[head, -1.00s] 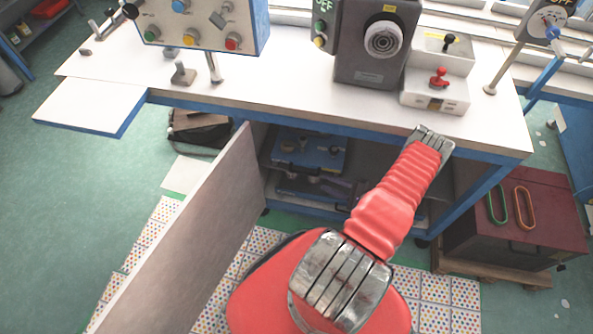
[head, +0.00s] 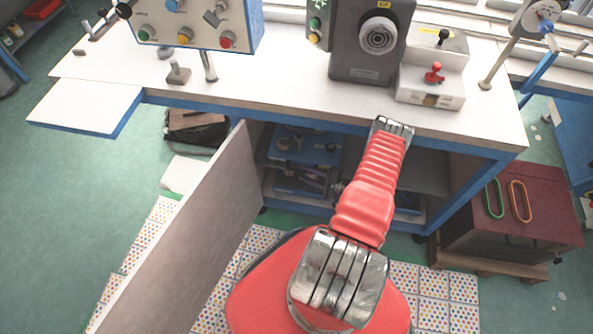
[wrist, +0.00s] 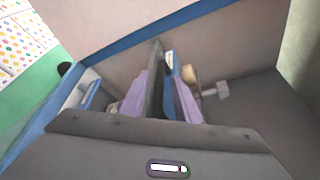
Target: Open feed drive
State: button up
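No part in view carries a readable feed drive label, so I cannot tell which one it is. Under the bench, a blue unit with knobs (head: 308,146) sits on the upper shelf, and another blue unit (head: 290,187) lies below it. My gripper (wrist: 157,76) reaches into the cupboard. In the wrist view its two lilac fingers are apart, with a dark shelf edge (wrist: 155,90) showing between them. Contact with the shelf cannot be told. A pale knob (wrist: 190,73) and a grey knob (wrist: 222,89) show right of the fingers. My arm hides part of the cupboard in the head view.
The cupboard door (head: 190,235) stands open at left. The white bench top (head: 285,75) overhangs the cupboard and carries a control box (head: 195,22), a dark grey machine (head: 365,50) and a switch block (head: 432,88). A maroon box (head: 515,215) stands at right.

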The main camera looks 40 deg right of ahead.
aim_at(297, 170)
jog(key=shift+x, duration=2.5)
grip_shut()
